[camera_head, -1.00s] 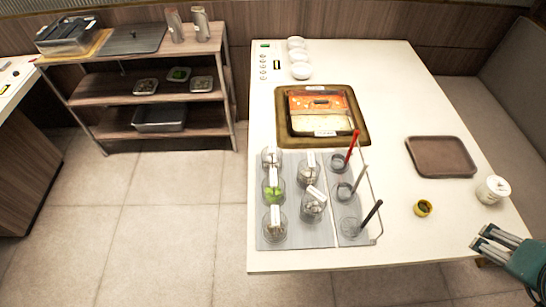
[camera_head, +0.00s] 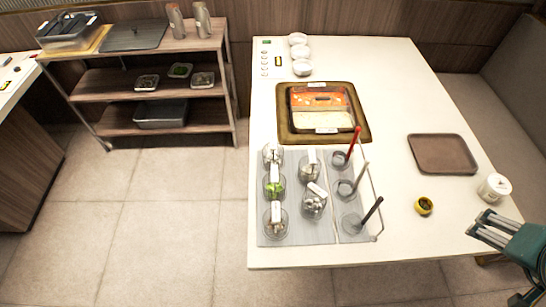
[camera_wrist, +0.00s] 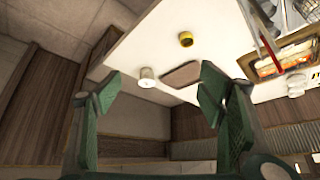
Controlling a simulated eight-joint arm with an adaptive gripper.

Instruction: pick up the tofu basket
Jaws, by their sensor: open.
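Several clear round baskets with white tags stand on the grey metal tray (camera_head: 297,232). One holds green food (camera_head: 274,188). The others hold pale or brownish pieces, including a basket of whitish chunks (camera_head: 314,206) in the second column. I cannot read the tags or tell for certain which is the tofu basket. My gripper (camera_head: 479,223) is open and empty at the table's right front edge, far to the right of the baskets. Its two green fingers stand apart in the wrist view (camera_wrist: 160,88). There the baskets are at most partly in view at the upper right.
Red, grey and black handles rise on the tray's right side. A two-part hot pot (camera_head: 365,133) is behind. A brown tray (camera_head: 442,172), yellow cup (camera_head: 424,206) and white jar (camera_head: 494,187) lie between the pot and my gripper.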

